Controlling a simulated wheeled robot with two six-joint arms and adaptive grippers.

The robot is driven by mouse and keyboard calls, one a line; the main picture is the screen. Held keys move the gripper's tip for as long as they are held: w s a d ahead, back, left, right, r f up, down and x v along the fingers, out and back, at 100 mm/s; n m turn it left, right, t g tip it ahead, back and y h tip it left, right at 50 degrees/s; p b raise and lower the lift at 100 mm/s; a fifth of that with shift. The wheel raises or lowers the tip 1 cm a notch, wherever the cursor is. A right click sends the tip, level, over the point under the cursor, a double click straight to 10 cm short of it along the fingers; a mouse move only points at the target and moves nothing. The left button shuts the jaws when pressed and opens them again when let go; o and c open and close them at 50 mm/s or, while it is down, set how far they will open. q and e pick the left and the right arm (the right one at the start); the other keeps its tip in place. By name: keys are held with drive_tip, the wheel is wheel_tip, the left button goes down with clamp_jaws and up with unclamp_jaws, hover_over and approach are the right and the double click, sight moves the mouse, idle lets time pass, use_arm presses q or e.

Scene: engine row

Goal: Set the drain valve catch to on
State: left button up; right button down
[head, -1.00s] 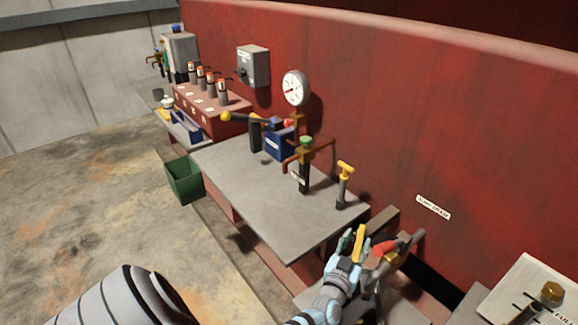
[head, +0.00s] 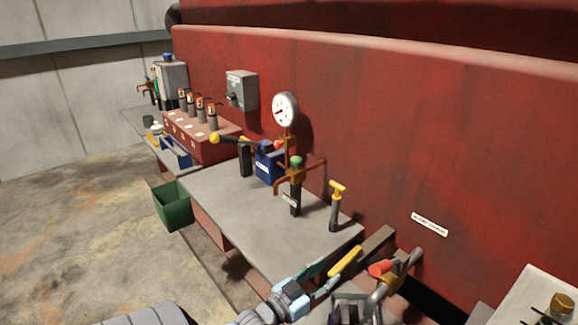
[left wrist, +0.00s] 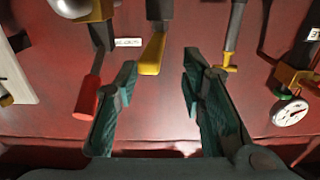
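A yellow-ended lever (head: 345,261) is low in the middle of the head view, by the bench's near corner. It may be the drain valve catch; I cannot read its label. In the left wrist view the same yellow end (left wrist: 151,55) hangs on a dark stem, in line with the gap between my fingers. My left gripper (head: 327,273) is open beside it; the wrist view shows both teal fingers (left wrist: 160,70) apart, with nothing gripped. Whether a finger touches the lever I cannot tell.
A red-handled lever (head: 382,268) is close to the right of the yellow one. A yellow T-handle (head: 338,190), green-topped valve (head: 297,175) and gauge (head: 286,108) stand on or above the grey bench (head: 235,205). The red wall (head: 480,150) rises behind. A green bin (head: 173,206) is on the floor.

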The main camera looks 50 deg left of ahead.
use_arm(q)
drive_tip(key=s+p, duration=0.1)
drive_tip(key=s, duration=0.6)
drive_tip(key=s+f+g, duration=0.2)
drive_tip(key=f, duration=0.5)
drive_tip(key=s+f+g+y, duration=0.1)
drive_tip(key=s+f+g, duration=0.1)
drive_tip(key=f, duration=0.5)
drive_tip(key=shift+s+a+f+g+p, duration=0.2)
drive_tip(key=shift+s+a+g+p, duration=0.05)
drive_tip(key=shift+a+g+p, duration=0.1)
drive_tip(key=shift+c, duration=0.6)
